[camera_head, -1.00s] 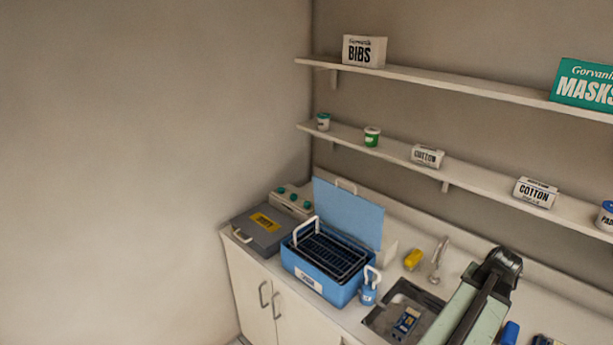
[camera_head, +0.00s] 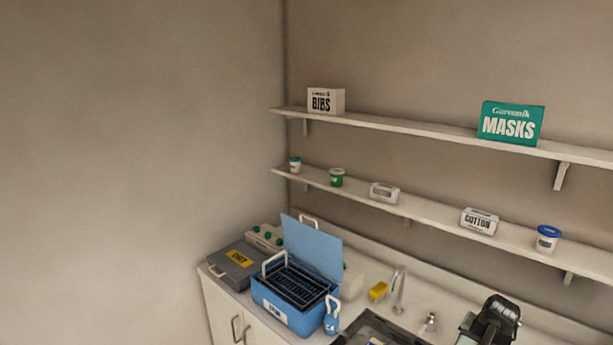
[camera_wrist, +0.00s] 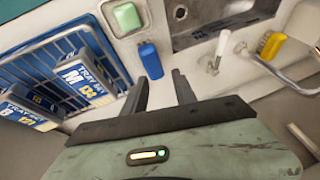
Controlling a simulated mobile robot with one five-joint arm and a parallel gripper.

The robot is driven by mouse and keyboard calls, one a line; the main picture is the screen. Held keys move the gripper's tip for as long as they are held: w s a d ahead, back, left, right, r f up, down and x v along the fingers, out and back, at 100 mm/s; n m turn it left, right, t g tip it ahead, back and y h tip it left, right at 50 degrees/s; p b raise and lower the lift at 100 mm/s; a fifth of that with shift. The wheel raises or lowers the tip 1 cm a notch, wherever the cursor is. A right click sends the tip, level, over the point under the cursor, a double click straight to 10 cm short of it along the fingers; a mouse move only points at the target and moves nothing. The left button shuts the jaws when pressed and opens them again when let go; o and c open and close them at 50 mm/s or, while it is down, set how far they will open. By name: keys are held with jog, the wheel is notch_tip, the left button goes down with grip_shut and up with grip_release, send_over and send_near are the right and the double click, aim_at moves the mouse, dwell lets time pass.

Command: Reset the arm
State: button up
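My gripper (camera_wrist: 161,88) shows in the wrist view with its two dark fingers apart and nothing seen held between them. A blue object (camera_wrist: 150,60) lies on the counter just beyond the fingertips and looks apart from them. Part of my pale green and black arm is at the lower right of the head view; its gripper end is not visible there.
A blue rack with tray boxes (camera_wrist: 92,75), a green block (camera_wrist: 126,18) and a metal sink (camera_wrist: 215,18) surround the gripper. In the head view, an open blue bin (camera_head: 285,318) and a grey case (camera_head: 236,262) stand on the counter, below two shelves (camera_head: 420,128).

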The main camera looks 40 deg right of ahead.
jog(key=w+a+f+n+y+b, duration=0.1)
jog(key=w+a+n, duration=0.2)
jog(key=w+a, duration=0.6)
jog(key=w+a+f+n+y, duration=0.15)
jog(key=w+a, duration=0.35)
jog(key=w, duration=0.9)
jog(key=w+a+f+n+y+b, duration=0.1)
jog(key=w+a+n, duration=0.3)
jog(key=w+a, duration=0.5)
jog(key=w+a+f+n, duration=0.1)
jog(key=w+a+n, duration=0.1)
jog(key=w+a, duration=0.55)
jog(key=w+a+n, duration=0.2)
jog(key=w+a, duration=0.3)
jog(key=a, duration=0.5)
jog(key=w+a+f+n+g+b, duration=0.1)
jog(key=a+n, duration=0.4)
jog(key=a, duration=1.8)
jog(key=shift+w+a+g+y, duration=0.25)
jog(key=shift+g+y, duration=0.2)
jog(key=shift+g, duration=0.25)
jog(key=shift+f+n, duration=0.1)
jog(key=shift+n, duration=0.15)
